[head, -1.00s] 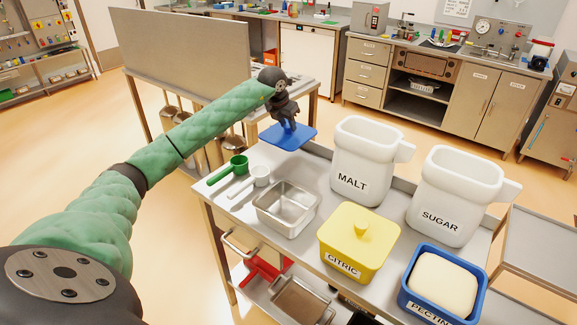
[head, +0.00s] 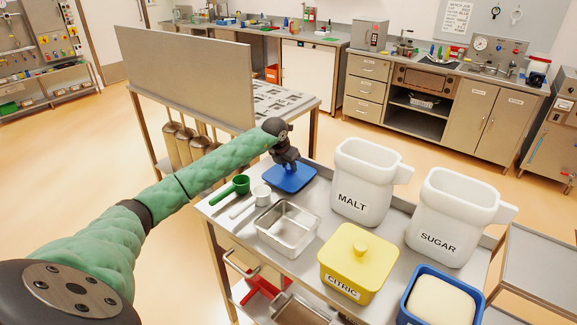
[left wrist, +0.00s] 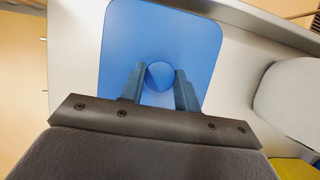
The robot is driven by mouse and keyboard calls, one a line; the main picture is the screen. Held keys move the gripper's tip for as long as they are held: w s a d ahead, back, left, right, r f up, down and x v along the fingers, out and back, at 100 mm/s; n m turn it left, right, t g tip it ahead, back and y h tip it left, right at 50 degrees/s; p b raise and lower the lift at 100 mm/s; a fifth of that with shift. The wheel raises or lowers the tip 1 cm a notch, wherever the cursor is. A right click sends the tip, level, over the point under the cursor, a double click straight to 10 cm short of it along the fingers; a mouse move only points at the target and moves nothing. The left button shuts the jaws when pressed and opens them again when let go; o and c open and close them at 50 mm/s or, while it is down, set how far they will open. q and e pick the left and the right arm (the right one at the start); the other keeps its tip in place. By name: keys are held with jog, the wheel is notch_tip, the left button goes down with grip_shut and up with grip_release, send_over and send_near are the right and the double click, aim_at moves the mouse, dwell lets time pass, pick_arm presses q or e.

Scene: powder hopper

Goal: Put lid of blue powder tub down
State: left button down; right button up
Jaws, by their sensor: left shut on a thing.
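The blue lid (head: 291,179) is at the back left of the steel cart top, left of the MALT jug. It looks level and at or very near the surface; whether it touches cannot be told for sure. My left gripper (head: 287,164) is above it, with its fingers shut on the lid's round knob. In the left wrist view the knob (left wrist: 159,76) sits between the two fingers, with the flat blue lid (left wrist: 160,30) beyond. The open blue tub (head: 440,300) labelled PECTIN, with pale powder, is at the front right. My right gripper is not in view.
A green scoop (head: 231,190), a white scoop (head: 252,201) and a steel pan (head: 287,228) lie in front of the lid. The MALT jug (head: 364,180), SUGAR jug (head: 452,215) and yellow CITRIC tub (head: 357,265) stand to the right.

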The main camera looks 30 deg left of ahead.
pick_arm(q)
jog(key=shift+f, duration=0.6)
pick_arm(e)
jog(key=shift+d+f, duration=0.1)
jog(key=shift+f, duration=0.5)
pick_arm(q)
jog(key=c, duration=1)
grip_release()
jog(key=shift+c, duration=0.2)
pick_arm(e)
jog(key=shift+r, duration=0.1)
pick_arm(q)
jog(key=shift+r, duration=0.1)
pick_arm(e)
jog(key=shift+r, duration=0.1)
pick_arm(q)
jog(key=shift+r, duration=0.1)
jog(key=b+v, duration=0.4)
jog(key=v, duration=0.7)
jog(key=shift+r+b, duration=0.3)
jog(key=shift+r, duration=0.05)
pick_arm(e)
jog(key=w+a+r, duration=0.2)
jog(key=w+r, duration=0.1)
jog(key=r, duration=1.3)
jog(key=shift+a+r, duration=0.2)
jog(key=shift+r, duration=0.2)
